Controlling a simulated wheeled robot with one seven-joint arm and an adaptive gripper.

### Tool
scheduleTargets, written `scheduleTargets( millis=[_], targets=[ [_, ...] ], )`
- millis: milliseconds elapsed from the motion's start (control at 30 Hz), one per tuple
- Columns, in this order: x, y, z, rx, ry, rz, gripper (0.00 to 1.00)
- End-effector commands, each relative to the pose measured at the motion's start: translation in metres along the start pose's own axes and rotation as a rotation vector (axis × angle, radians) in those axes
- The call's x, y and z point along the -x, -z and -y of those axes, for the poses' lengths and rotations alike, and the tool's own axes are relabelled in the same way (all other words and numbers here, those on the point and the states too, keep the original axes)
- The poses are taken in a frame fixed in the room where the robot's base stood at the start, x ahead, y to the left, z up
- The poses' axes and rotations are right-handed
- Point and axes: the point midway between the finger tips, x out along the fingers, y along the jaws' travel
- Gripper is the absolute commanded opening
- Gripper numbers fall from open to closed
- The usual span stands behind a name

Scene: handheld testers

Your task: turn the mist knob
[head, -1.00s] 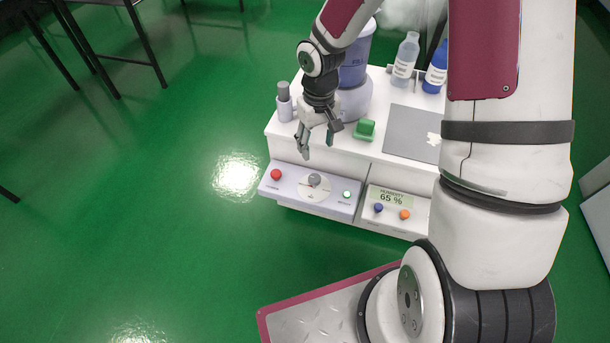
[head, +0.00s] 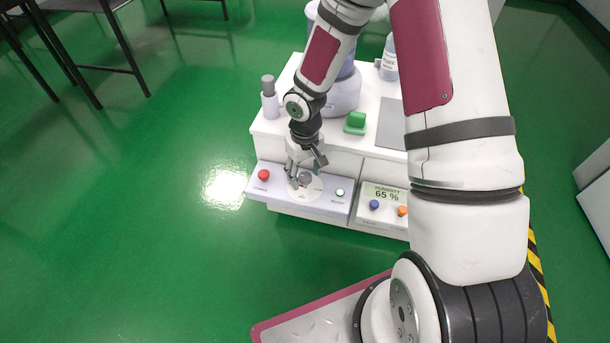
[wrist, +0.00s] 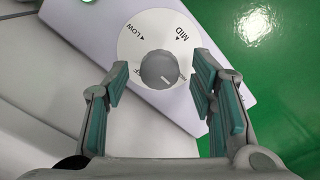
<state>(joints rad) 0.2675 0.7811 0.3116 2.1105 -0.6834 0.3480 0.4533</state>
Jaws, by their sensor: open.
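The mist knob (head: 305,179) is a grey round knob on a white dial on the lilac front panel (head: 328,205). In the wrist view the knob (wrist: 159,69) sits on the dial (wrist: 146,30), which shows MID and LOW; other lettering is partly hidden. A white line on the knob points to the lower right. My gripper (head: 298,178) is over the dial, at the knob. In the wrist view my open gripper (wrist: 161,88) has its teal-padded fingers to the left and right of the knob, with gaps on both sides.
A red button (head: 264,175) lies left of the dial and a green-lit button (head: 340,193) right of it. A humidity display (head: 386,194) reads 65 %, above a blue knob (head: 374,204) and an orange one (head: 402,211). A green block (head: 355,122) stands behind.

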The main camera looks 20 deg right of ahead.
Motion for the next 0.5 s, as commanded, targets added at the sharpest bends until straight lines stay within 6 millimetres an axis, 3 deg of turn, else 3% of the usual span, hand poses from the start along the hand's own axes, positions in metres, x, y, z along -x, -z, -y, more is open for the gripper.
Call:
scheduleTargets(
  millis=[267,500],
  targets=[
    [-0.001,0.0001,-0.0002,0.0,0.0,0.0,0.51],
    [-0.0009,0.0,-0.0001,0.0,0.0,0.0,0.02]
  ],
)
